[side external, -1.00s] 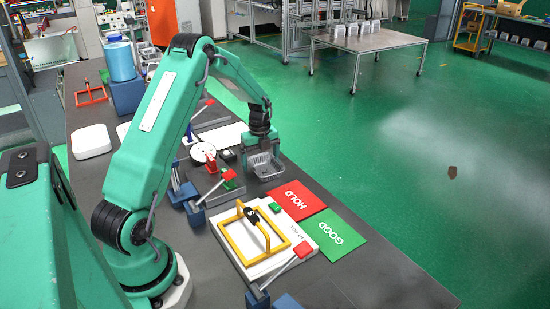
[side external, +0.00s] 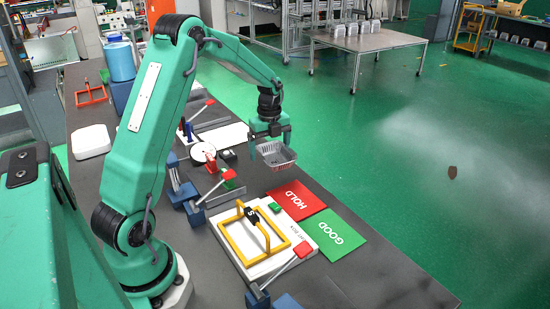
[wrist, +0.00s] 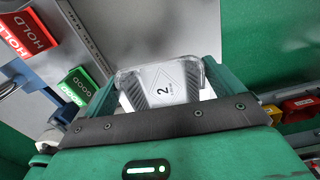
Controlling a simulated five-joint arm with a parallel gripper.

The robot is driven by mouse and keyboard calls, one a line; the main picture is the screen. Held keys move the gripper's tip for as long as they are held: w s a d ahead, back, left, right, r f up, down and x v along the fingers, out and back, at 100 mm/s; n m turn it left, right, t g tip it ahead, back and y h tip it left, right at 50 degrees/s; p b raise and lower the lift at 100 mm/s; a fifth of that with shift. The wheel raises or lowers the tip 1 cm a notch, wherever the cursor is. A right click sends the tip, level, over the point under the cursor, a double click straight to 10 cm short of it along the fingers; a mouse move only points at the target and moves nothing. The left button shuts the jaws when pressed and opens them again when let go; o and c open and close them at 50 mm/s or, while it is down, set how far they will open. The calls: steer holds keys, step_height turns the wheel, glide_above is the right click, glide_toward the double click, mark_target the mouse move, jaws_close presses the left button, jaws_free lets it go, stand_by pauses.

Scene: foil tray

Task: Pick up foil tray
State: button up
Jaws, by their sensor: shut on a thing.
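The foil tray (side external: 275,154) is a small silver-grey open tray with sloping walls. My gripper (side external: 269,146) is shut on it and holds it in the air above the bench's far right edge. The tray looks roughly level in the side external view. Its exact contact with the fingers is partly hidden.
A red HOLD card (side external: 297,200) and a green GOOD card (side external: 336,234) lie on the grey bench (side external: 350,280). A yellow frame (side external: 256,240) sits on a white plate. Clamps with red handles (side external: 223,175) stand nearby. Green floor lies beyond the bench's right edge.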

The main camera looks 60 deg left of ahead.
steer(key=d+r, duration=0.1)
steer(key=d, duration=0.1)
steer(key=d+r, duration=0.1)
steer(key=d, duration=0.1)
steer(key=d+r, duration=0.1)
steer(key=d, duration=0.1)
steer(key=shift+r, duration=0.3)
stand_by(0.8)
steer(key=n, duration=0.1)
glide_above(289, 193)
step_height(289, 193, down, 4)
steer(key=shift+r, duration=0.1)
steer(key=shift+f, duration=3.25)
steer(key=shift+f, duration=0.25)
steer(key=o, duration=0.6)
